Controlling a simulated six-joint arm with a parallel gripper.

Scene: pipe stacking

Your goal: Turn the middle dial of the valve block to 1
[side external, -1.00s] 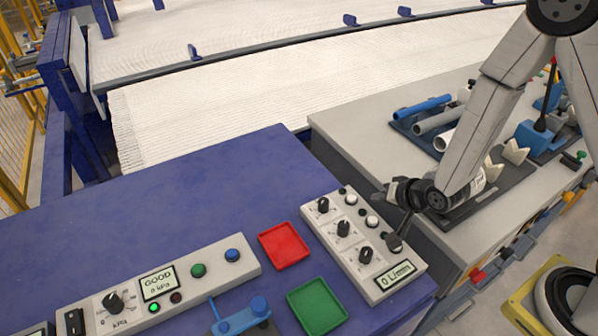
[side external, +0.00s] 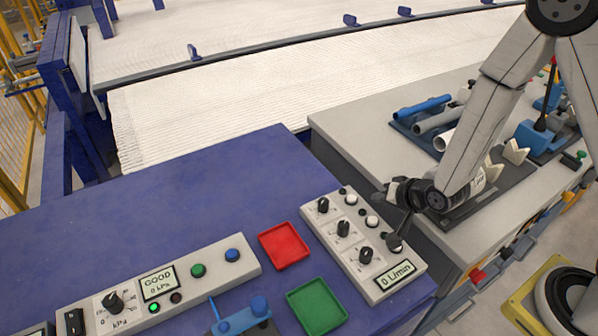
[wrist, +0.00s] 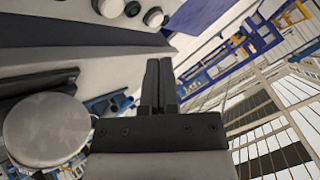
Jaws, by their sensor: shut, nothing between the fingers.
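The valve block (side external: 318,222) is a light grey box with three black dials in a row. The middle dial (side external: 343,228) is a black knob between the upper dial (side external: 323,205) and the lower dial (side external: 366,256). The marks around it are too small to read. A display (side external: 394,275) at the near end reads 0 L/min. My gripper (side external: 397,243) is at the block's right side, by the white buttons and apart from the middle dial. In the wrist view its two black fingers (wrist: 160,80) are together with nothing between them. Part of the block's white buttons (wrist: 110,8) shows at the top.
A red tray (side external: 284,245) and a green tray (side external: 317,306) lie left of the block. A grey panel with a GOOD display (side external: 158,283) stands further left. Pipes (side external: 424,106) lie in a rack on the grey bench. The blue table (side external: 170,205) is clear behind the trays.

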